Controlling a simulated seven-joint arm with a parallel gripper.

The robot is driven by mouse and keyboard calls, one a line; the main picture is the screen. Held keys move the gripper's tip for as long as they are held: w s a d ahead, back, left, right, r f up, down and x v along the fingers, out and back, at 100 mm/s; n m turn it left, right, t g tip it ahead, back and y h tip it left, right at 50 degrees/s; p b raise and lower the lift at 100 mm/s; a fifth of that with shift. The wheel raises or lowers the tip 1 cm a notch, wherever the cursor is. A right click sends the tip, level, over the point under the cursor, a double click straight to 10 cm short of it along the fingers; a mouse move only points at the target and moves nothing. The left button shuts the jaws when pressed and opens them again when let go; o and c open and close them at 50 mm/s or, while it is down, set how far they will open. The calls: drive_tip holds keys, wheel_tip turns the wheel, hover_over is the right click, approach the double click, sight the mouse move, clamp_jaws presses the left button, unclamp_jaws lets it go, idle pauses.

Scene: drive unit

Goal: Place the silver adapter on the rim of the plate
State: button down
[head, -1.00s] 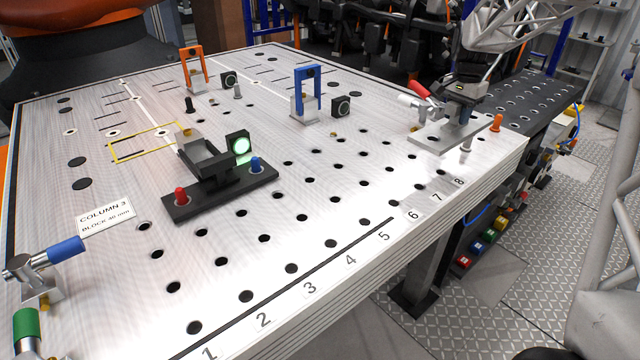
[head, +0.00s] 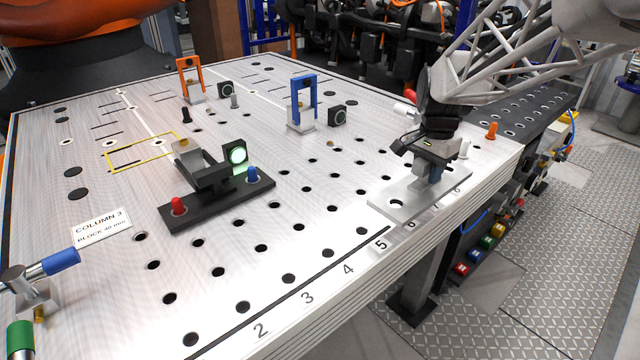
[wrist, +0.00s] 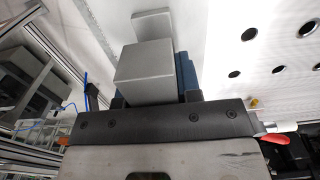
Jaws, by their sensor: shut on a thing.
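The silver adapter (head: 415,203) is a flat plate with a hole near its left end and a raised block. My gripper (head: 432,168) is shut on that block. In the wrist view, the grey block of the adapter (wrist: 145,72) sits between the jaws (wrist: 150,95), with a blue pad beside it. The large perforated plate (head: 330,205) is the light metal table top. The adapter is over its front right rim, near the numbers 5 to 8, and reaches slightly past the edge. I cannot tell whether it touches the plate.
A black fixture (head: 215,190) with a lit green lamp stands mid-plate. A blue frame (head: 302,100) and an orange frame (head: 191,78) stand behind. An orange peg (head: 491,130) and a pale peg (head: 463,148) are near my gripper. Clamps with blue and green handles are at left.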

sight(420, 197)
drive_tip(key=s, duration=0.1)
drive_tip(key=s+a+f, duration=0.1)
drive_tip(key=s, duration=0.3)
drive_tip(key=shift+a+f, duration=0.25)
drive_tip(key=shift+a, duration=0.15)
drive_tip(key=shift+w, duration=0.1)
drive_tip(key=shift+w+a+f, duration=0.1)
drive_tip(key=shift+w+f, duration=0.15)
drive_tip(key=shift+w, duration=2.4)
drive_tip(key=shift+w+a+f, duration=0.1)
drive_tip(key=shift+w+f, duration=0.1)
drive_tip(key=shift+w, duration=2.4)
drive_tip(key=shift+w+a+f, duration=0.1)
drive_tip(key=shift+w+f, duration=0.15)
drive_tip(key=shift+w, duration=2.4)
drive_tip(key=shift+f, duration=1.75)
drive_tip(key=shift+f, duration=0.15)
drive_tip(key=c, duration=0.8)
unclamp_jaws()
drive_tip(key=shift+f, duration=0.1)
